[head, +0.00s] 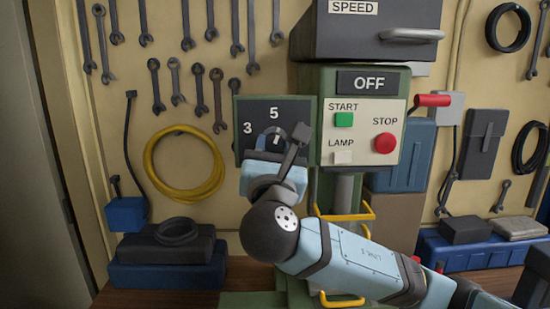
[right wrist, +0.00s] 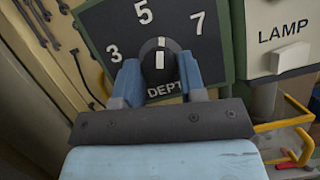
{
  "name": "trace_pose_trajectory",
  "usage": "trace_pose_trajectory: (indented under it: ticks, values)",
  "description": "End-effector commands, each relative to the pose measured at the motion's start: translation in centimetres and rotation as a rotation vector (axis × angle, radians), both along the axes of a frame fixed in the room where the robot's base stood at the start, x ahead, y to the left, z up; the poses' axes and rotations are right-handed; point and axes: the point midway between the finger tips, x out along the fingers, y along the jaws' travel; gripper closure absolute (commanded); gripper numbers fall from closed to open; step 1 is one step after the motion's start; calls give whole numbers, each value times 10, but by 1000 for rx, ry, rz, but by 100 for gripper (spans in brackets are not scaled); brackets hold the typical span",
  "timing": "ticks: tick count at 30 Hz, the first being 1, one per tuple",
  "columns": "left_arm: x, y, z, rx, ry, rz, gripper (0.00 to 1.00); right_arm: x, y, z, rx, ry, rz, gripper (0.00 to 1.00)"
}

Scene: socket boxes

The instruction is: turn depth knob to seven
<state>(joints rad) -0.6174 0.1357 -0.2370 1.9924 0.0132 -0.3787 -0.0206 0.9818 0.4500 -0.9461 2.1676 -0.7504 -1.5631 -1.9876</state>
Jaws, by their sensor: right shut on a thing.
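The dark depth knob (head: 275,137) sits on a black dial plate (head: 248,111) marked 3 and 5 in the head view. My right gripper (head: 276,143) covers the 7 there. The knob (right wrist: 160,62) also shows in the right wrist view, with the numbers 3, 5 and 7 around it and a partly covered DEPTH label below. Its white mark points between 5 and 7, nearer to 5. The two blue fingers of my right gripper (right wrist: 160,78) are shut on the knob, one on each side. My left gripper is not in view.
Right of the dial is a panel with an OFF sign (head: 369,82), a green START button (head: 344,119), a red STOP button (head: 384,143) and a LAMP switch (head: 343,157). A grey SPEED box (head: 340,38) is above. Yellow handles (head: 345,214) stick out below.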

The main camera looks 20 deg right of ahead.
Motion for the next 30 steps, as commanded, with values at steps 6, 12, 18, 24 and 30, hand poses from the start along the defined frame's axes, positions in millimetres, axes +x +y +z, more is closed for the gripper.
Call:
trace_pose_trajectory:
  ticks: [6,12,18,24,30]
  values:
    - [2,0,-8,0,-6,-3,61,0,2,-2,202,-55,0,86]
    - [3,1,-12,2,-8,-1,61,0,3,0,372,-104,0,86]
    - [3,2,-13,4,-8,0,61,1,4,1,508,-143,0,86]
    - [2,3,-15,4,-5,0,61,1,4,2,600,-172,0,86]
    - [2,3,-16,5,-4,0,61,1,4,2,647,-186,-1,86]
